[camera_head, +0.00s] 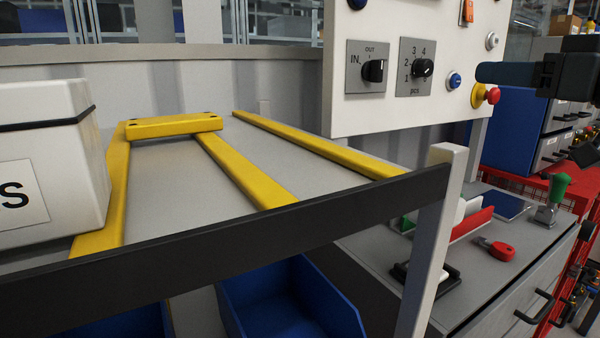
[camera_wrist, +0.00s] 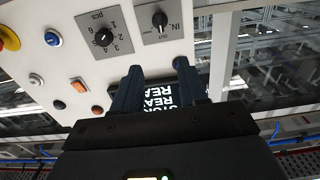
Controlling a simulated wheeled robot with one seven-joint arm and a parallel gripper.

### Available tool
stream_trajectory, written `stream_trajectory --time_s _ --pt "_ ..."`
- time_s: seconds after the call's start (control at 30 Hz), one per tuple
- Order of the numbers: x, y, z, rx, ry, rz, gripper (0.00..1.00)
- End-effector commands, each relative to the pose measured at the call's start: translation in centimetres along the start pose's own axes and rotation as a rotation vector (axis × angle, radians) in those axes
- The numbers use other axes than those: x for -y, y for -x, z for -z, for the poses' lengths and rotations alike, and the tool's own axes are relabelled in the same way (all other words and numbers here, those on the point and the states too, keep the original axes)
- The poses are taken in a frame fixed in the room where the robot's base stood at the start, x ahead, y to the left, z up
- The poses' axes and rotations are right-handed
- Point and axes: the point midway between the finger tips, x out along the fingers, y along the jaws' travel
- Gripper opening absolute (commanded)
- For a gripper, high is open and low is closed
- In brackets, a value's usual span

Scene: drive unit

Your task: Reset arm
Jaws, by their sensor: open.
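My gripper (camera_head: 480,73) is at the upper right of the head view, stretched out in front of the right part of the white control panel (camera_head: 420,110). In the wrist view my gripper (camera_wrist: 156,68) has its two dark blue fingers apart, with nothing held between them. A dark display with white lettering (camera_wrist: 158,95) shows between the fingers, partly hidden by them. The wrist view shows the panel upside down. I cannot tell how far the fingertips are from the panel.
The panel carries an IN/OUT knob (camera_head: 373,71), a pcs knob (camera_head: 422,68) and a red emergency button (camera_head: 493,96). A shelf with yellow rails (camera_head: 250,175) holds a white box (camera_head: 45,150) at left. A grey workbench (camera_head: 500,270) with small tools stands below right.

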Motion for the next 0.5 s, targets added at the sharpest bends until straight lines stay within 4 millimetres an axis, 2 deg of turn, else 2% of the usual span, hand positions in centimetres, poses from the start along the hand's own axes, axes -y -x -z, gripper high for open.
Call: stream_trajectory --time_s 0.17,0.5 --pt "0.0 -0.1 -0.8 -0.004 -0.016 -0.006 0.43" --pt "0.1 -0.5 -4.4 -0.022 -0.083 -0.047 0.43"
